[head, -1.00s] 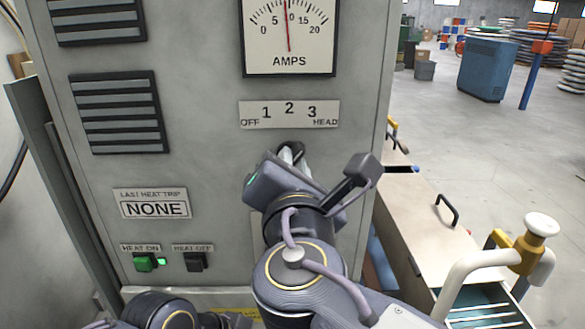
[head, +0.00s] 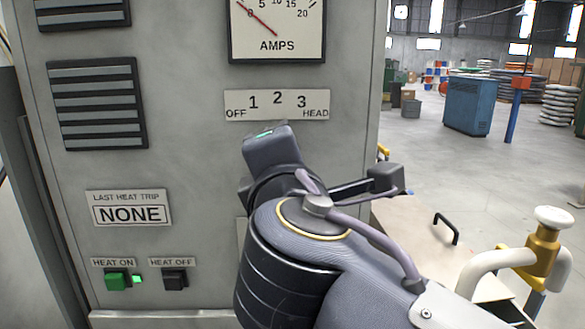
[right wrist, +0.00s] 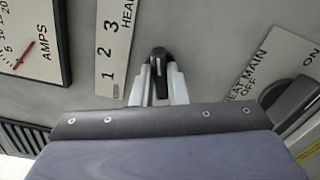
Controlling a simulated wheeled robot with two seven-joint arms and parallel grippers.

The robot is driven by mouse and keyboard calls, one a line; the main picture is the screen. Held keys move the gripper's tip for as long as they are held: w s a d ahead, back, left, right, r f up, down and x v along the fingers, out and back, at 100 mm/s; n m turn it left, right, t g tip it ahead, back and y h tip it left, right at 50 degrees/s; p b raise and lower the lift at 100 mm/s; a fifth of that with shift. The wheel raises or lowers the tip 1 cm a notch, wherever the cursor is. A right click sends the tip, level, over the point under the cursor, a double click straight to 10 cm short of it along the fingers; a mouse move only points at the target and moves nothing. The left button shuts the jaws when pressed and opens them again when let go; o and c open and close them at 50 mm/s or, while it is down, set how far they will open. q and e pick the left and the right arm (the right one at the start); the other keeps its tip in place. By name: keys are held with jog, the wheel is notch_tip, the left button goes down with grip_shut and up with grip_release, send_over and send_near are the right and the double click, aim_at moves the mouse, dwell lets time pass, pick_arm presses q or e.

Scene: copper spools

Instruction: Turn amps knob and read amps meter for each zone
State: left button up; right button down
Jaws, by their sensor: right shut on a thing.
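The amps meter (head: 277,48) is at the top of the grey panel, its red needle near 0. It also shows in the right wrist view (right wrist: 50,58). Below it is the plate (head: 278,113) marked OFF, 1, 2, 3, HEAD. In the right wrist view, my right gripper (right wrist: 158,84) is shut on the black amps knob (right wrist: 158,62), beside that plate (right wrist: 113,48). The knob's white mark shows, but I cannot tell which position it points to. In the head view my right wrist hides the knob and fingers. My left gripper is out of view.
The heat main knob (right wrist: 288,97) is near my right gripper. The panel has a green-lit HEAT ON button (head: 117,281), a HEAT OFF button (head: 174,278) and a LAST HEAT TRIP display (head: 130,214) reading NONE. A bench with a black handle (head: 446,229) stands right.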

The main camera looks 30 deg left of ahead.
dwell(0.4)
jog(key=c, duration=1.4)
grip_release()
jog(key=shift+c, duration=0.2)
jog(key=b+v, duration=0.1)
jog(key=v, duration=0.7)
jog(key=shift+b, duration=0.4)
jog(key=shift+a, duration=0.1)
